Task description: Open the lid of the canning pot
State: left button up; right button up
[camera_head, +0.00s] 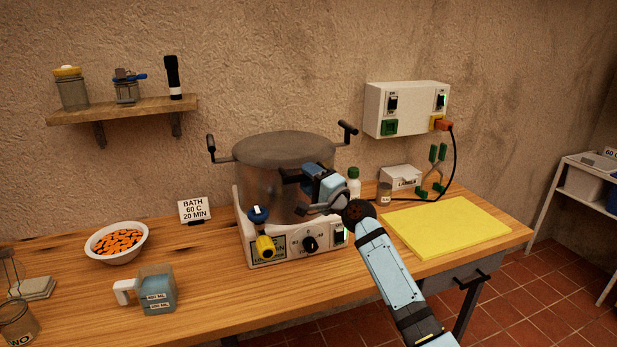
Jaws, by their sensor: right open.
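The canning pot (256,185) is a large grey metal cylinder standing on a white heater base at the middle of the table. A flat dark grey disc that looks like its lid (283,146) covers the top; I see no gap at its rim. Black-ended handles rise at the pot's left (211,146) and right (347,130). My right gripper (287,193) is open in front of the pot's right side, below the rim, with its fingers pointing left. It hides part of the pot wall; whether it touches is unclear. My left gripper is not in view.
A yellow board (445,228) lies right. A power box (407,108) hangs behind.

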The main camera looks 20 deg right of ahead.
jog(key=shift+w, duration=0.15)
jog(key=shift+r, duration=0.1)
grip_shut()
